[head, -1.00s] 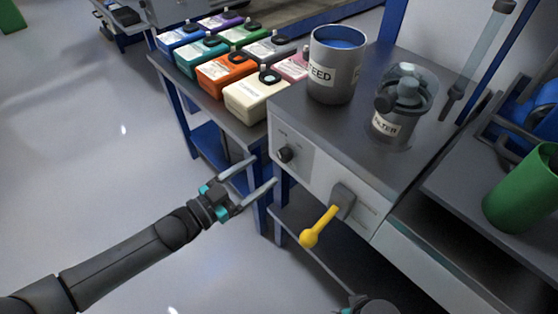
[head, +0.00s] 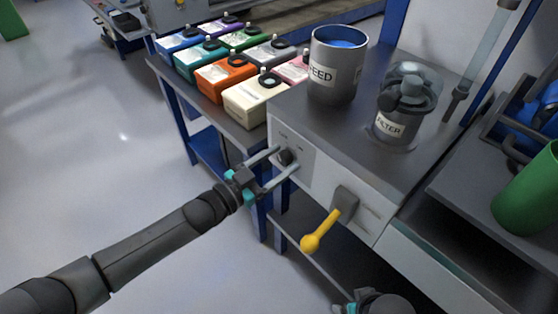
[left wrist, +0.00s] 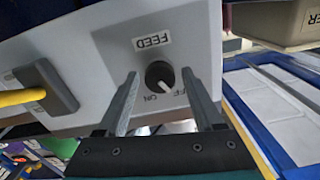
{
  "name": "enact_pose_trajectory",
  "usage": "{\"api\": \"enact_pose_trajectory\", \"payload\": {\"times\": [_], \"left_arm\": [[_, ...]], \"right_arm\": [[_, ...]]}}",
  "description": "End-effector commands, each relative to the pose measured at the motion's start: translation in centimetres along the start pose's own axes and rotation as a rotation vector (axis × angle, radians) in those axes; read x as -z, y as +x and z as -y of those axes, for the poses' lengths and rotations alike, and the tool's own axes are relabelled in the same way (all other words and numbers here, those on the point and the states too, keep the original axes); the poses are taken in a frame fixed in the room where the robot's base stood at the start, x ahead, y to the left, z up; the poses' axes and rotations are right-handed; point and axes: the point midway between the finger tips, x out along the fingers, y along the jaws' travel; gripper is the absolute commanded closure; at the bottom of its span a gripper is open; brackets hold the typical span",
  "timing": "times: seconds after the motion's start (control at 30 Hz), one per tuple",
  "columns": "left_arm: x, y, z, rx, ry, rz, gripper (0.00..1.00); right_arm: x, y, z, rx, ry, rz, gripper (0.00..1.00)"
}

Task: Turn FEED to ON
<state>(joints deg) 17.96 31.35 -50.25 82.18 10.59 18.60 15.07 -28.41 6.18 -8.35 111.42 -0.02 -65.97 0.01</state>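The FEED knob (head: 286,157) is a small black round knob on the light front panel of the machine. In the left wrist view the knob (left wrist: 159,75) has a white pointer line, with the FEED label beside it and OFF and ON marks close together. The pointer lies toward these marks; I cannot tell exactly which it meets. My left gripper (head: 287,159) is open, its two fingers on either side of the knob. In the left wrist view a gap shows between the fingers and the knob. My right gripper (head: 352,307) is partly in view at the bottom edge, its fingers unclear.
A yellow-handled lever (head: 322,231) sticks out of the same panel, right of the knob. A FEED container (head: 335,75) and a FILTER vessel (head: 390,126) stand on the machine's top. Several coloured boxes, including a cream one (head: 250,101), fill the bench at left.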

Motion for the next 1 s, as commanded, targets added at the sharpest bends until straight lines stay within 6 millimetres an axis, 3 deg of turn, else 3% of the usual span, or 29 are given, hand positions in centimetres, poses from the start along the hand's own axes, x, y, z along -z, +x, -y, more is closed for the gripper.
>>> {"api": "enact_pose_trajectory", "payload": {"times": [0.07,0.57,1.0], "left_arm": [[-0.01,-0.02,-0.01,0.0,0.0,0.0,0.42],[-0.04,-0.05,-0.01,0.0,0.0,0.0,0.98],[-0.05,-0.08,-0.02,0.0,0.051,0.002,1.0]], "right_arm": [[0.01,0.0,0.01,0.0,0.0,0.0,0.2],[0.02,0.02,0.04,0.001,0.0,-0.001,0.2],[-0.05,-0.01,0.03,0.001,0.0,0.001,0.2]]}}
